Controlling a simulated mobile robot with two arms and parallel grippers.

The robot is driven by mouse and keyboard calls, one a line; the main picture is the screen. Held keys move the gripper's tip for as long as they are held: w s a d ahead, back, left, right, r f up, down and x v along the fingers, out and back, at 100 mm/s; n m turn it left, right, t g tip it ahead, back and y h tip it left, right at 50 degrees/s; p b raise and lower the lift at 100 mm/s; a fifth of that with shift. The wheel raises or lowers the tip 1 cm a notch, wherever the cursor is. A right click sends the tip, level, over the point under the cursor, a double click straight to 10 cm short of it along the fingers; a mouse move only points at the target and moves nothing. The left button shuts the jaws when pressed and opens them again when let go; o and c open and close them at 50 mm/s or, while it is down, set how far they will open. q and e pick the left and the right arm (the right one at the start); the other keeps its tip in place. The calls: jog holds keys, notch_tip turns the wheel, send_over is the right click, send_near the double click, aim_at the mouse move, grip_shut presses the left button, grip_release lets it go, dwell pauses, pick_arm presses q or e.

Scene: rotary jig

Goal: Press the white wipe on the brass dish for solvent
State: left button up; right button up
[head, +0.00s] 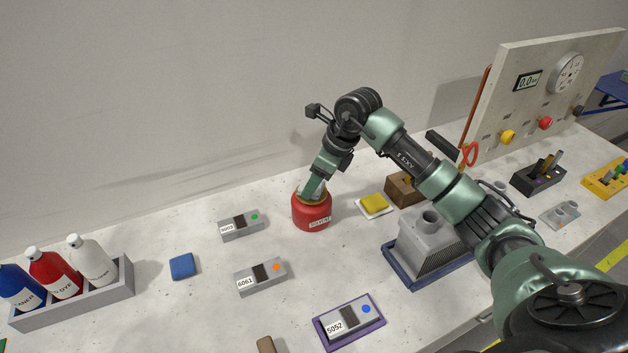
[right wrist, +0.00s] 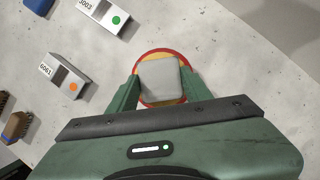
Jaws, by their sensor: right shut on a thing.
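The red solvent can (head: 312,212) stands upright on the bench, with a label on its front. My right gripper (head: 313,190) points down onto its top. In the right wrist view my right gripper (right wrist: 160,76) is shut on the white wipe (right wrist: 162,82), which looks light grey. The wipe lies over the brass dish (right wrist: 147,57) on the can's top and hides most of it. I cannot tell how firmly the wipe bears on the dish. My left gripper is not in view.
Grey blocks marked 6061 (head: 262,278) and 5052 (head: 348,318) lie in front; the latter is on a purple tray (head: 376,335). A yellow sponge (head: 374,203) and a wooden block (head: 404,190) stand right of the can. A bottle rack (head: 75,312) is far left.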

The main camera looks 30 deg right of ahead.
jog(key=shift+r+p, duration=2.1)
jog(key=shift+r, duration=1.45)
